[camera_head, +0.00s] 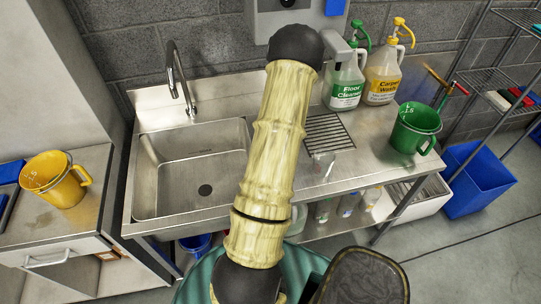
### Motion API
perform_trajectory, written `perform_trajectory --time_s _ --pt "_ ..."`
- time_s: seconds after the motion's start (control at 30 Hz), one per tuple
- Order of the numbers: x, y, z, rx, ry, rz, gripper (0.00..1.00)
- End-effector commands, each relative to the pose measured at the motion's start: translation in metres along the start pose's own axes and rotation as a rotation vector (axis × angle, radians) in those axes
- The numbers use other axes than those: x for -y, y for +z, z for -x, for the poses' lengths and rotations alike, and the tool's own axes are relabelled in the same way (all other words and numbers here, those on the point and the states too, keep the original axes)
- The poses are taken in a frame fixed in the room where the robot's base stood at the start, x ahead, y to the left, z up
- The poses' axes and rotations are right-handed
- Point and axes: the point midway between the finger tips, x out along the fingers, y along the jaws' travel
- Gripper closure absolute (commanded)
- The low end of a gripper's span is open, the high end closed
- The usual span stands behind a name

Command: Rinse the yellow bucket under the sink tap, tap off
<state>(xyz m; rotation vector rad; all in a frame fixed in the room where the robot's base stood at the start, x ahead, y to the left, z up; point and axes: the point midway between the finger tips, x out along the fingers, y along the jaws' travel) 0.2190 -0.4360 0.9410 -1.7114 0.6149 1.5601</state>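The yellow bucket (56,180) stands upright on the metal counter at the left, apart from the sink. Its handle faces right, and it has pale markings on its side. The steel sink basin (190,180) is in the middle left, with a dark drain in its floor. Its front right part is hidden by my arm. The tall curved tap (178,75) rises behind the basin, and no water stream shows from it. My arm crosses the middle of the view. I cannot make out my gripper or its fingers.
A green bucket (415,128) stands on the right drainboard. Green-labelled (345,85) and yellow-labelled (382,75) pump jugs stand behind it. A blue bin (475,180) is on the floor at right, below a wire shelf rack (490,80). The basin's visible floor is empty.

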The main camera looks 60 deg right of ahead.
Motion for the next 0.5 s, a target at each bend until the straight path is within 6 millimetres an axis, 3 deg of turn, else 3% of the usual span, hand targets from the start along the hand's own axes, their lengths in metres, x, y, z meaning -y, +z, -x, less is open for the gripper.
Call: perform_trajectory --time_s 0.43,0.47,0.5 --pt "-0.0014 -0.0004 0.0011 -0.005 -0.001 -0.017 1.00" --pt "-0.0010 -0.0004 0.0010 -0.005 -0.001 -0.017 0.83" --pt "-0.0007 -0.0005 0.0009 -0.005 -0.001 -0.016 0.75"
